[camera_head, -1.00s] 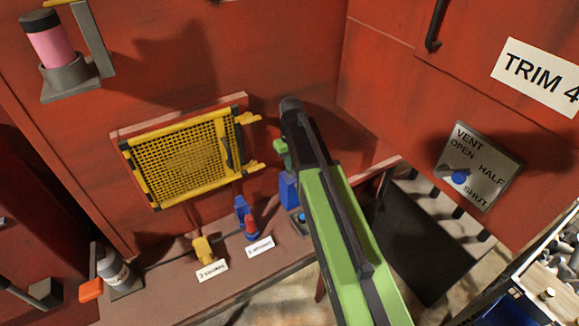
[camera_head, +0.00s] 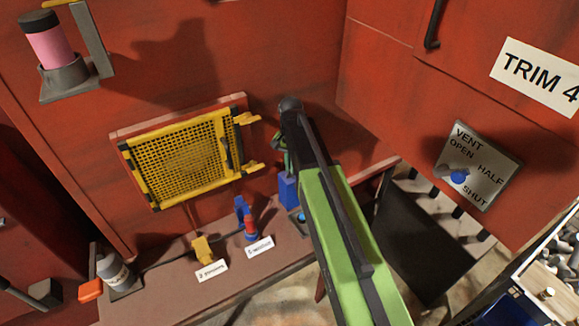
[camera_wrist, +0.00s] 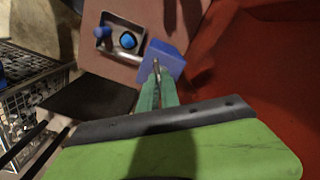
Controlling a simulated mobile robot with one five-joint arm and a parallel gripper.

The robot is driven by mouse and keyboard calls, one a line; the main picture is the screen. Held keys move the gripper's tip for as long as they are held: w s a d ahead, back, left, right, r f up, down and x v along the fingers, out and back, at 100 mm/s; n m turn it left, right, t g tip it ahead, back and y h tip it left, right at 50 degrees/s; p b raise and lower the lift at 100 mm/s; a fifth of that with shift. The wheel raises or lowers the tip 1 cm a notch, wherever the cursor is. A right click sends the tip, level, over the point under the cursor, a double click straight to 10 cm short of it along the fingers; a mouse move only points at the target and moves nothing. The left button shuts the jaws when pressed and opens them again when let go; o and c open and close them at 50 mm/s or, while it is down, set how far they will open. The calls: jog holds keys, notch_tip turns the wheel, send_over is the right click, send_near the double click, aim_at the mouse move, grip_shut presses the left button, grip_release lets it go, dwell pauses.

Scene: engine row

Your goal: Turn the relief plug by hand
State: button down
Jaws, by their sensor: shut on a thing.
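In the wrist view, my gripper (camera_wrist: 157,82) has its two green fingers close together on a small metal stem (camera_wrist: 156,67) at the face of a blue block (camera_wrist: 165,58). No label shows whether this stem is the relief plug. The block also shows in the head view (camera_head: 288,189), just below my gripper's fingers (camera_head: 284,158), whose tips are partly hidden there by my arm. Beside the block is a blue round knob (camera_wrist: 128,40) in a grey square cup (camera_wrist: 107,33); the knob also shows in the head view (camera_head: 301,217).
A yellow mesh panel (camera_head: 180,157) is on the wall behind. A vent dial plate (camera_head: 480,165) is at right. A wire crate (camera_wrist: 35,80) stands at the wrist view's left.

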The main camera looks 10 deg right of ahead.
jog(key=m, duration=0.3)
jog(key=shift+m, duration=2)
jog(key=c, duration=1.6)
grip_release()
jog(key=shift+s, duration=0.1)
notch_tip(320, 180, up, 18)
jog(key=p, duration=1.7)
jog(key=shift+f, duration=0.25)
